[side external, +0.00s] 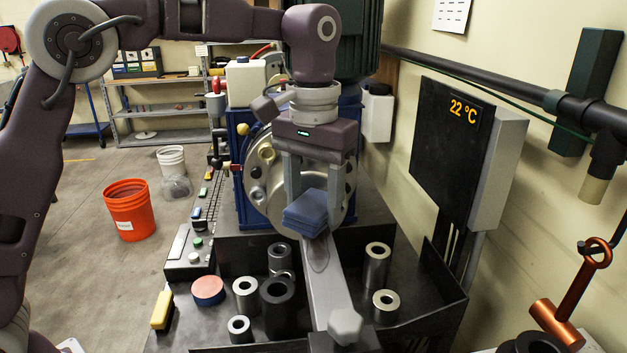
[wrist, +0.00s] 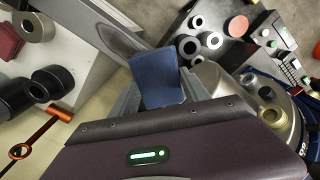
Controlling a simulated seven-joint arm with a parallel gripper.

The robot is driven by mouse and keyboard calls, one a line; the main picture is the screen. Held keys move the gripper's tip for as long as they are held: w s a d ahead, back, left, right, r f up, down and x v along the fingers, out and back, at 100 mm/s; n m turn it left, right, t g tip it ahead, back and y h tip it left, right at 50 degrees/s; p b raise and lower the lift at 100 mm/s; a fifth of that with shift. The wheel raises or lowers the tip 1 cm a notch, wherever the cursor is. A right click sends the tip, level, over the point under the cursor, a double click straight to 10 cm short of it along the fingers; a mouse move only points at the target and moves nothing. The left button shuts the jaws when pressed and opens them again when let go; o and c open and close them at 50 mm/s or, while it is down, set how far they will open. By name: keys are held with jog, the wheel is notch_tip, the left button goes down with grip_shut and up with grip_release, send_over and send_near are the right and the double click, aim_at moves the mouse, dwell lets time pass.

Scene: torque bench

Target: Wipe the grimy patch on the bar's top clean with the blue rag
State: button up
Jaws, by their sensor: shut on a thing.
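The blue rag (side external: 305,214) is a folded pad held between the fingers of my gripper (side external: 314,200), which is shut on it and points down. The rag also shows in the wrist view (wrist: 158,78). The grey metal bar (side external: 329,290) runs from under the rag toward the front and has a hex-shaped end. A dark grimy patch (side external: 318,256) shows on the bar's top, just in front of the rag. The bar also shows in the wrist view (wrist: 75,22). The rag is at the bar's far end; I cannot tell whether it touches the bar. The rag hides what lies beneath it.
Several metal sleeves (side external: 278,297) stand on the dark bench on both sides of the bar. A round flange (side external: 262,180) stands behind the gripper. A red-topped disc (side external: 208,290) and a yellow block (side external: 161,310) are at left. A display panel (side external: 440,150) is at right.

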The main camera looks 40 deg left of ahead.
aim_at(327, 277)
jog(key=shift+s+d+f, duration=0.25)
jog(key=shift+d, duration=0.05)
jog(key=shift+c, duration=0.5)
jog(key=shift+s+d, duration=4)
jog(key=shift+s, duration=0.05)
jog(key=shift+w+a, duration=4.35)
jog(key=shift+r, duration=4.15)
